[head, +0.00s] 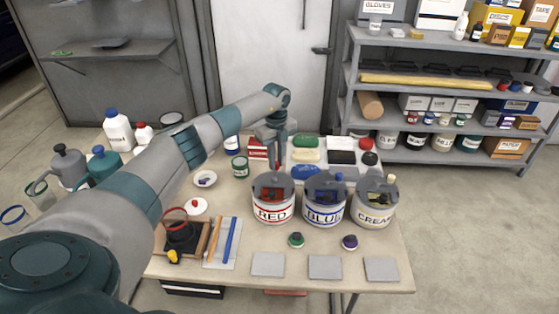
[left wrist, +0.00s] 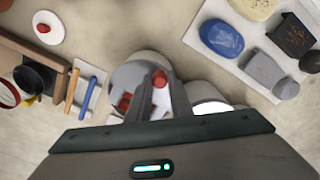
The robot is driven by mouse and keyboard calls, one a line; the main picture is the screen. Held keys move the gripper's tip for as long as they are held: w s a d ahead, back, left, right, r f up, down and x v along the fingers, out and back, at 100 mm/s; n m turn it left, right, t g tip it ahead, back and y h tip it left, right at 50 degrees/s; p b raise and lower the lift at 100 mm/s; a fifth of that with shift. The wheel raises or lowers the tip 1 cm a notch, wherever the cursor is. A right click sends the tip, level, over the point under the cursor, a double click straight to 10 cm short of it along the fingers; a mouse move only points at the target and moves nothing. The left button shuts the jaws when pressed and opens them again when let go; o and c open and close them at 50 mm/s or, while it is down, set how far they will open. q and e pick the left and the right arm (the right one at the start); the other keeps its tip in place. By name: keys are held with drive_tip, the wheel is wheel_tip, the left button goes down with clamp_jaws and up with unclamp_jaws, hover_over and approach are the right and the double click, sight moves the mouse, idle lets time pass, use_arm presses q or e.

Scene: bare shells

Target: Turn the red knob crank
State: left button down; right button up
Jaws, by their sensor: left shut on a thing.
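The tub labelled RED (head: 273,213) stands on the table with a grey lid that has openings. Red shows through them in the left wrist view (left wrist: 124,102). The red knob (left wrist: 159,79) is between the two dark fingers in that view. My left gripper (head: 276,164) reaches down over the RED tub from behind. It is shut on the red knob, also seen in the left wrist view (left wrist: 158,92). My right gripper is not in view.
The BLUE tub (head: 323,213) and CREAM tub (head: 372,214) stand close to the right. A green-topped jar (head: 296,240) and a purple-topped jar (head: 349,243) stand in front, near grey tiles (head: 268,265).

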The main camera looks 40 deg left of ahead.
use_arm(q)
drive_tip(key=n, duration=0.1)
drive_tip(key=n+p, duration=0.1)
drive_tip(key=a+n, duration=0.1)
drive_tip(key=shift+s+a+r+n, duration=0.1)
drive_tip(key=shift+s+r+n, duration=0.1)
drive_tip(key=shift+s+n, duration=0.2)
drive_tip(key=shift+s+a+n+p, duration=0.15)
drive_tip(key=shift+n+p, duration=0.3)
drive_tip(key=shift+n, duration=0.15)
drive_tip(key=shift+s+a+n+p, duration=0.15)
drive_tip(key=shift+n+p, duration=0.3)
drive_tip(key=shift+n, duration=0.15)
drive_tip(key=shift+s+a+f+n+p, duration=0.1)
drive_tip(key=shift+s+n+p, duration=0.15)
drive_tip(key=shift+n, duration=0.35)
drive_tip(key=shift+s+a+n+p, duration=0.1)
drive_tip(key=shift+n+p, duration=0.25)
drive_tip(key=shift+n, duration=0.25)
drive_tip(key=c, duration=1.6)
unclamp_jaws()
